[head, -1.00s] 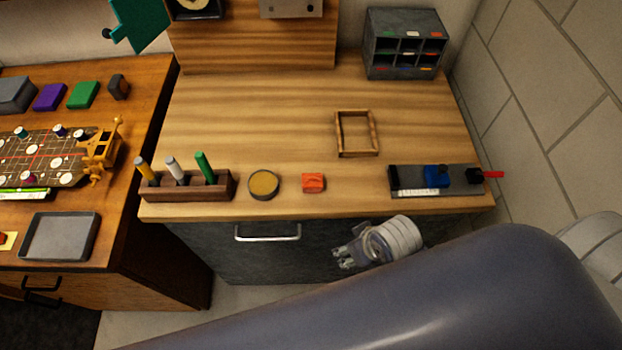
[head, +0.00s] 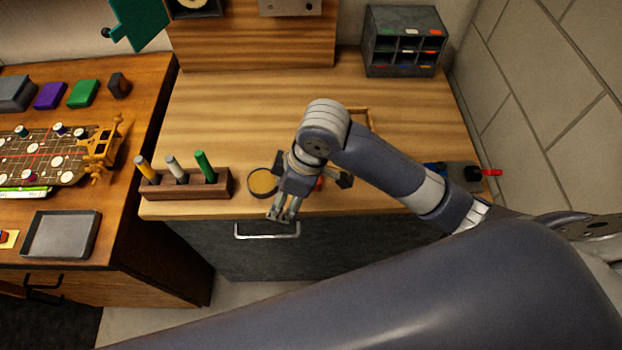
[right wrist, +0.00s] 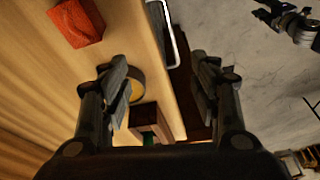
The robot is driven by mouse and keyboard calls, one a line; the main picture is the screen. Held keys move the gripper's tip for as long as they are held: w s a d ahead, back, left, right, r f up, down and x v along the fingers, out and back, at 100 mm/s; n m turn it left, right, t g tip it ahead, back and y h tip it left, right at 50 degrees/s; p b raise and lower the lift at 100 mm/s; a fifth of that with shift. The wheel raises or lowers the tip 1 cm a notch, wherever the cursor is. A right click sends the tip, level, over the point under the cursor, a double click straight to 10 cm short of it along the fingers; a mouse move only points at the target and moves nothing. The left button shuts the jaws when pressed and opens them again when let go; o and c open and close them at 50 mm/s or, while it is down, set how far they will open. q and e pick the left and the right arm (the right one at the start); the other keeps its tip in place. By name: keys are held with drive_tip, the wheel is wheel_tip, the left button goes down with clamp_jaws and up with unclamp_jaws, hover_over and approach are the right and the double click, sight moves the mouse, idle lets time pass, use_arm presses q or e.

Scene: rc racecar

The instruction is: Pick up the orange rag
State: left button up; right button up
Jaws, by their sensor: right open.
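The orange rag (right wrist: 77,22) is a small folded block on the wooden bench top, at the upper left of the right wrist view. In the head view only a sliver of the rag (head: 320,184) shows behind my right arm. My right gripper (head: 283,214) is open and empty, pointing down near the bench's front edge, left of the rag. Its two fingers stand apart in the right wrist view (right wrist: 160,70), with the rag outside them. What appears to be my left gripper (right wrist: 293,22) shows at the upper right of that view; its jaw state is unclear.
A round yellow-topped tin (head: 262,183) sits beside my right gripper. A wooden holder (head: 210,190) with upright markers stands left of it. A wooden frame (head: 362,113) is partly hidden behind my arm. A drawer handle (head: 266,236) projects below the bench edge.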

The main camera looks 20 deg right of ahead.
drive_tip(key=w+d+r+n+g+h, duration=0.1)
drive_tip(key=w+d+r+n+h, duration=0.15)
drive_tip(key=w+d+r, duration=0.35)
drive_tip(key=shift+h, duration=0.45)
drive_tip(key=f, duration=0.2)
drive_tip(key=d+f, duration=0.1)
drive_tip(key=f, duration=0.1)
drive_tip(key=f+p, duration=0.1)
drive_tip(key=shift+s+d+f, duration=0.2)
drive_tip(key=shift+s+f, duration=0.2)
wheel_tip(320, 180, down, 4)
drive_tip(key=shift+w+f+p, duration=0.1)
drive_tip(key=shift+w+p, duration=0.05)
drive_tip(key=shift+p, duration=0.75)
drive_tip(key=shift+f, duration=0.55)
drive_tip(key=c, duration=1)
